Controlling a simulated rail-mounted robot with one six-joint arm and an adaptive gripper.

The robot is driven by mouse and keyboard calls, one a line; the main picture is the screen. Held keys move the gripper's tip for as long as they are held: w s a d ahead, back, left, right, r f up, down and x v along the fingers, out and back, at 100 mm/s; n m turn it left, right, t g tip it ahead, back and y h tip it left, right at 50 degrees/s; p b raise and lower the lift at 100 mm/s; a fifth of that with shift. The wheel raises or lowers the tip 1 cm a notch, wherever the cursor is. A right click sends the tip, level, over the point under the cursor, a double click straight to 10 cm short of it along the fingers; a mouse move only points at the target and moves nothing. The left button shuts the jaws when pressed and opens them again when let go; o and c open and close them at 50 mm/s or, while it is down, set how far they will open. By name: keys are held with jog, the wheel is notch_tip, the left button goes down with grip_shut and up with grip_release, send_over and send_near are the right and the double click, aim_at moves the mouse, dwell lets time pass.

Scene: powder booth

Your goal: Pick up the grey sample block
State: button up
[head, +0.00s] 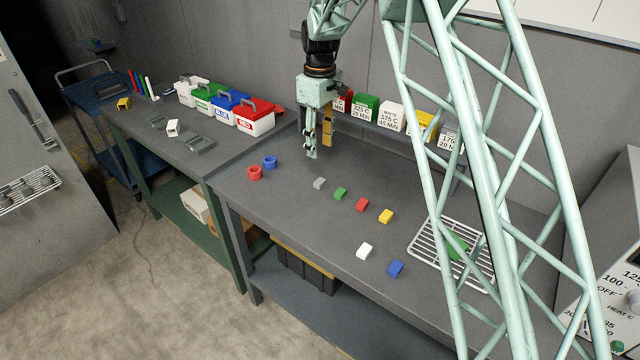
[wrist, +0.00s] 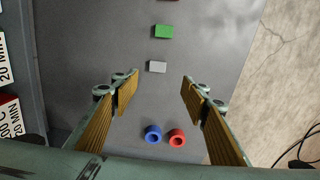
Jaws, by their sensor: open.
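The grey sample block (head: 320,183) lies flat on the dark workbench (head: 300,225), at the far left end of a loose row of coloured blocks. In the wrist view the grey block (wrist: 157,67) shows ahead of the fingertips, roughly centred between them. My gripper (head: 319,152) hangs above the bench, up and slightly left of the grey block in the head view. In the wrist view my gripper (wrist: 155,86) has its fingers wide apart with nothing between them. The block is in full view in both pictures.
A green block (head: 340,193) lies close beside the grey one, with red, yellow, white and blue blocks beyond. A red ring (head: 254,173) and a blue ring (head: 269,162) lie to the left. Labelled boxes (head: 391,116) line the back shelf. A wire rack (head: 428,243) is at right.

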jog(key=shift+w+a+f, duration=0.2)
jog(key=shift+f, duration=0.2)
jog(key=shift+w+a+f, duration=0.15)
jog(key=shift+f, duration=0.25)
send_over(320, 181)
jog(key=shift+a+f, duration=0.2)
jog(key=shift+f, duration=1.95)
jog(key=shift+a+f, duration=0.15)
jog(key=shift+f, duration=2)
jog(key=shift+f, duration=0.1)
jog(key=shift+d+f+b, duration=0.15)
jog(key=shift+f+b, duration=0.05)
jog(key=shift+f, duration=1.05)
jog(key=shift+d+f+b, duration=0.1)
jog(key=shift+f+b, duration=0.05)
jog(key=shift+f, duration=1.1)
jog(key=shift+c, duration=0.7)
jog(key=c, duration=0.8)
